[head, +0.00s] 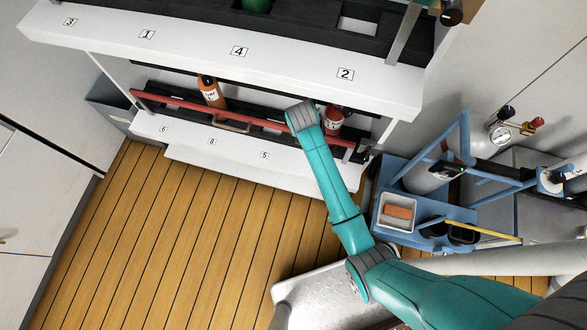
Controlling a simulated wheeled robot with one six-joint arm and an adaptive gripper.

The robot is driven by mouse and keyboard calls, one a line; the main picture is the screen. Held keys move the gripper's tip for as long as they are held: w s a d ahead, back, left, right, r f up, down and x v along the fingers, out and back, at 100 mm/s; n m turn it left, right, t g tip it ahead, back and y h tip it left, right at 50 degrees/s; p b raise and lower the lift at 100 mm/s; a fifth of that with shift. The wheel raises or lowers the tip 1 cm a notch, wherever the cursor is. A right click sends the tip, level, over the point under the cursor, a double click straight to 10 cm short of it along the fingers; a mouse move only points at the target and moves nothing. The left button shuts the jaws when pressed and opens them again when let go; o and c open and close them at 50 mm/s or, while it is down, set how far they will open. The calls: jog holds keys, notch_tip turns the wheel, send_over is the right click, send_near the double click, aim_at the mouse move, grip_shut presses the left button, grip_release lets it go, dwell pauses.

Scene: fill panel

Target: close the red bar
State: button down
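The red bar (180,103) runs across the front of the lower shelf, sloping down to the right in the head view. A bent handle (235,127) hangs at its middle. Its right end is near a dark bracket at the right side of the shelf; I cannot tell whether it is latched. An orange cylinder (211,94) and a red cylinder (334,119) stand behind the bar. My teal arm reaches up to the shelf, and its grey wrist end covers part of the bar right of the handle. My gripper is hidden behind the wrist.
The white lower ledge (213,143) carries number labels. A white upper shelf (190,47) overhangs the bar. A blue cart (393,172) with a tray, a grey cylinder and a gauge stands at the right. The wooden floor (190,225) in front is clear at left.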

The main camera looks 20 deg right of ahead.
jog(key=shift+w+d+r, duration=0.3)
jog(key=shift+w+d, duration=0.25)
jog(key=shift+w, duration=0.25)
jog(key=shift+r, duration=0.15)
jog(key=s+a+r, duration=0.3)
jog(key=s+a, duration=0.5)
jog(key=s, duration=0.4)
jog(key=shift+a+r, duration=0.25)
jog(key=shift+r, duration=0.15)
jog(key=shift+s, duration=0.1)
